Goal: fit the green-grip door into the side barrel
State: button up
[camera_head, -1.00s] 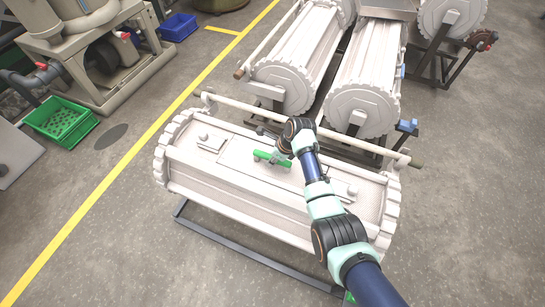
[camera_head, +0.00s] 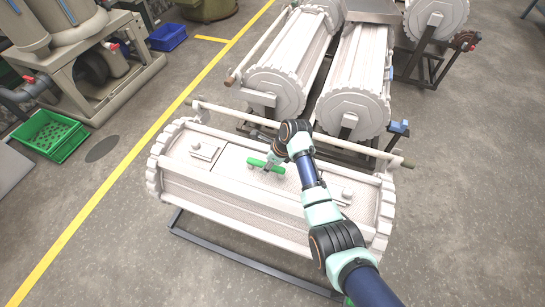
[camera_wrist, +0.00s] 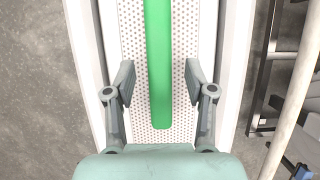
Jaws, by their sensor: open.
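The side barrel (camera_head: 235,205) is the pale, toothed-end barrel lying crosswise in front on a dark frame. Its door (camera_head: 236,163) is a pale panel on the barrel's top; I cannot tell if it is fully seated. The door's perforated face (camera_wrist: 132,35) shows in the wrist view. The green grip (camera_head: 258,163) stands on the door. In the wrist view the green grip (camera_wrist: 158,60) runs down between my fingers. My gripper (camera_wrist: 159,78) is open, with one finger each side of the grip and a gap on both sides. In the head view my gripper (camera_head: 271,163) is at the grip, partly hidden.
A pale rail (camera_head: 240,113) runs along the barrel's far side. Two more barrels (camera_head: 353,100) lie behind it. A green crate (camera_head: 52,134) and a blue bin (camera_head: 167,37) stand on the floor at left, beyond a yellow line. Open floor lies left and in front.

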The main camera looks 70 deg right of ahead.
jog(key=v, duration=1)
jog(key=w+a+r+n+t+h+p, duration=0.1)
jog(key=w+a+r+n+p, duration=0.25)
jog(key=a+n, duration=0.35)
jog(key=w+a+r+n+t+p, duration=0.1)
jog(key=w+a+r+n+p, duration=0.3)
jog(key=a, duration=0.4)
jog(key=w+a+r+n+t+h+p, duration=0.1)
jog(key=w+a+r+n+p, duration=0.1)
jog(key=w+a+r+n, duration=0.5)
jog(key=s+a+r+n+t+y+p, duration=0.1)
jog(key=s+a+r+n+t+p, duration=0.25)
jog(key=a+r+n, duration=0.75)
jog(key=s+a+r+n+t+y+p, duration=0.15)
jog(key=s+a+r+n+p, duration=0.4)
jog(key=a, duration=0.85)
notch_tip(320, 180, up, 38)
jog(key=w+d+n+p, duration=0.1)
jog(key=w+p, duration=0.1)
jog(key=p, duration=3.3)
jog(key=shift+w, duration=0.25)
